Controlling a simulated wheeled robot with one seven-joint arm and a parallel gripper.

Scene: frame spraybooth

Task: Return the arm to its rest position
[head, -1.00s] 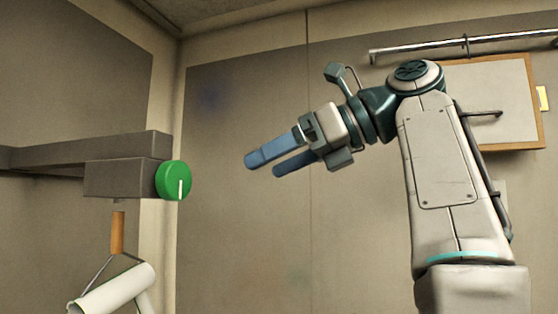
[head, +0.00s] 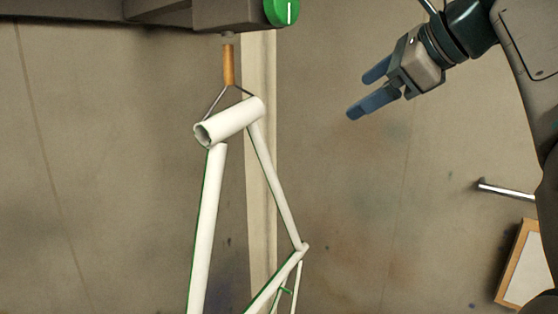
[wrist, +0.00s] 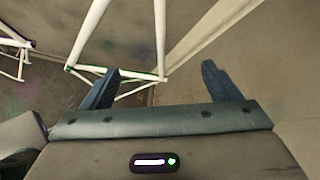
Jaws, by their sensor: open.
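My gripper (head: 367,92) is in the upper right of the head view, its two blue fingers apart and empty. It points left and down, and clear air lies between it and the white bicycle frame. In the wrist view my gripper (wrist: 160,88) shows both blue fingers spread wide with nothing between them. My arm comes in from the right edge of the head view, folded at the upper right.
A white bicycle frame (head: 207,230) hangs by an orange-handled hook (head: 229,65) under a dark beam (head: 160,12) with a green knob (head: 282,9). A metal bar (head: 505,190) and a wood-framed panel (head: 528,270) are at the lower right. Wall space between frame and gripper is clear.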

